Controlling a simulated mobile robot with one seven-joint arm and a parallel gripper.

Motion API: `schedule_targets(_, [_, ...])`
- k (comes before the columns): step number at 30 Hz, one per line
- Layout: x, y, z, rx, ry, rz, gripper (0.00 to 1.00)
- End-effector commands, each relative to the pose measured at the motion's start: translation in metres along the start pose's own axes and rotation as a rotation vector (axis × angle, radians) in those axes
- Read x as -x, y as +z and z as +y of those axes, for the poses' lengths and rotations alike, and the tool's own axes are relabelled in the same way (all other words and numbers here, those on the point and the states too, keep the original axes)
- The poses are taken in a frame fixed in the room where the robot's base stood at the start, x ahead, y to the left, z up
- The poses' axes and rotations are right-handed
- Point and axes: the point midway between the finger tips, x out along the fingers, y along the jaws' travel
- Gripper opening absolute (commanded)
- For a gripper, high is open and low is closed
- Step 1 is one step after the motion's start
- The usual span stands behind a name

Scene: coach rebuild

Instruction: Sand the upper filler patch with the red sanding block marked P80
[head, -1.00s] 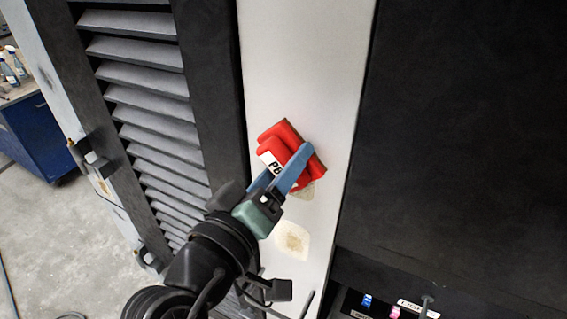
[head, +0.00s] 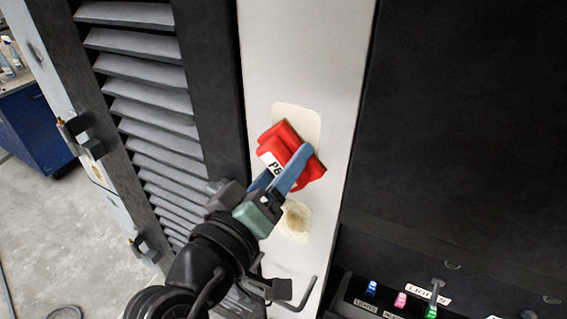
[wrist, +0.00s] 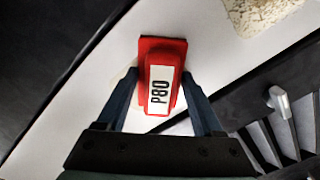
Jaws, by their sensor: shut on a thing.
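The red sanding block (head: 280,143), with a white label, is held in my gripper (head: 284,178) between its blue fingers. The wrist view shows the block (wrist: 162,58) with P80 on its label. The upper filler patch (head: 303,113) is a cream area on the pale panel. The block covers its lower part; its top shows above the block. In the wrist view a cream edge (wrist: 125,84) shows beside the block. I cannot tell whether the block touches the panel. The lower filler patch (head: 296,219), with a brownish centre, shows below the block and in the wrist view (wrist: 262,12).
A dark louvred panel (head: 150,85) with latches stands left of the pale panel (head: 305,50). A wide black panel (head: 460,120) is on the right, above labelled switches (head: 400,299). A hook-shaped bar (head: 300,300) is below the lower patch. A blue cabinet (head: 38,125) stands far left.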

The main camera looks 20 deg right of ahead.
Motion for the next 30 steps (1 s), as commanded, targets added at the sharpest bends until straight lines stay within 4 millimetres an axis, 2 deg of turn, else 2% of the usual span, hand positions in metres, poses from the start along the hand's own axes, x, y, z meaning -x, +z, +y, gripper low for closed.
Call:
schedule_targets(9, [-0.002,0.022,-0.022,0.0,0.001,0.0,0.24])
schedule_targets(15, [-0.001,0.023,-0.025,-0.001,0.0,0.0,0.24])
schedule_targets(20, [-0.001,0.017,-0.02,-0.001,0.001,0.001,0.24])
schedule_targets(30, [-0.003,-0.004,0.003,-0.003,0.004,0.002,0.24])
